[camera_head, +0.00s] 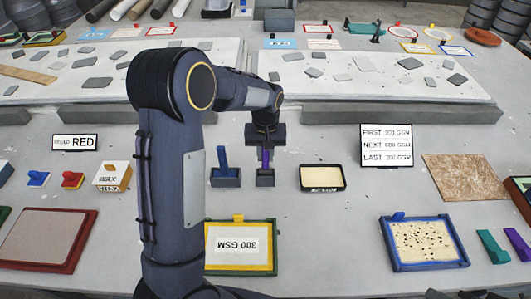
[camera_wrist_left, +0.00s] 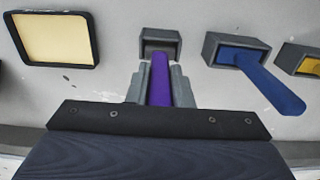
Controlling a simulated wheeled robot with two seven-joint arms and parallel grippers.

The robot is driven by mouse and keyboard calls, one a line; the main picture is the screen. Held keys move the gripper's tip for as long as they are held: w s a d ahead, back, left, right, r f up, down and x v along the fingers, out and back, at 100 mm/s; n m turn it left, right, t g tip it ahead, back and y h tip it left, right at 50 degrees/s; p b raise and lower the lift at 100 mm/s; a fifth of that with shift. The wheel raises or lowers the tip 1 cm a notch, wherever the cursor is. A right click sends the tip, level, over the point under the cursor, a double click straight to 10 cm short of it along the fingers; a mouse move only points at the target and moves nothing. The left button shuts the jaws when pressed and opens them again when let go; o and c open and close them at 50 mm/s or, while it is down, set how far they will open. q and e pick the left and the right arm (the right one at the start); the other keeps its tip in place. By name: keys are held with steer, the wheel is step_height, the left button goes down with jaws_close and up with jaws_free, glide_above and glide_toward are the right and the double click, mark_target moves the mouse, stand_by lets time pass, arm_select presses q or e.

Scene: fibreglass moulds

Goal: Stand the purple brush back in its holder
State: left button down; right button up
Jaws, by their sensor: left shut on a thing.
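The purple brush (camera_head: 265,158) is upright between the fingers of my left gripper (camera_head: 265,146), which is shut on it. In the left wrist view, the purple brush (camera_wrist_left: 160,80) shows between the two grey fingers (camera_wrist_left: 159,90). Its grey holder (camera_head: 265,179) is directly below; in the wrist view the holder (camera_wrist_left: 147,36) is just beyond the fingertips. The brush's lower end overlaps the holder's opening. How deep it sits inside is hidden. My right gripper is not in view.
A blue brush (camera_head: 222,158) stands in a similar holder (camera_head: 225,180) just left. A black-rimmed cream tray (camera_head: 322,189) lies to the right. A green-and-yellow mould marked 300 GSM (camera_head: 273,268) is nearer. Bare table separates the tray from the brown board (camera_head: 468,178).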

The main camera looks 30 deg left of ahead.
arm_select(q)
steer(key=c, duration=1.2)
jaws_free()
step_height(320, 180, up, 8)
steer(key=p, duration=0.6)
steer(key=shift+f, duration=0.1)
